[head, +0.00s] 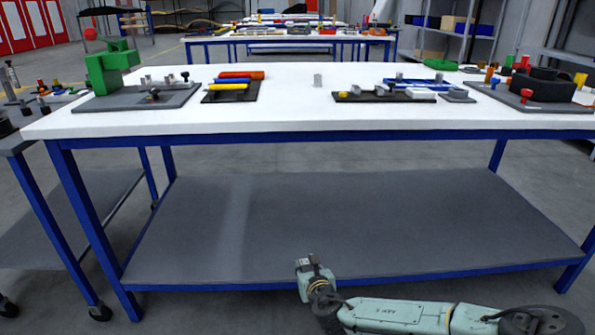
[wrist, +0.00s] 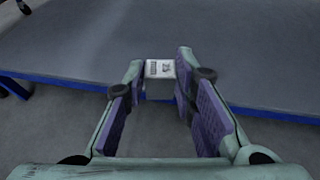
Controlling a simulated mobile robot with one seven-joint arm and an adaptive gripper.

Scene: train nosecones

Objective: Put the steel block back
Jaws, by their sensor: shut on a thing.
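My gripper (wrist: 160,84) is shut on a small pale grey block (wrist: 160,69) with dark printed markings, which looks like the steel block. The block sits between the fingertips, and its lower part shows between the fingers. In the head view my gripper (head: 305,265) is low in front of the table, against the lower shelf's front part; the block is hard to make out there. On the white table top (head: 290,112), a dark tray (head: 350,98) at the right of centre holds grey, blue, white and yellow parts. A small grey cylinder (head: 318,80) stands alone near the middle.
A green fixture (head: 112,66) on a grey plate (head: 120,101) is at the table's left. A black tray (head: 212,98) holds coloured bars. A large black part (head: 542,84) stands at the right. The lower shelf (head: 330,225) is bare; the table's front centre is clear.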

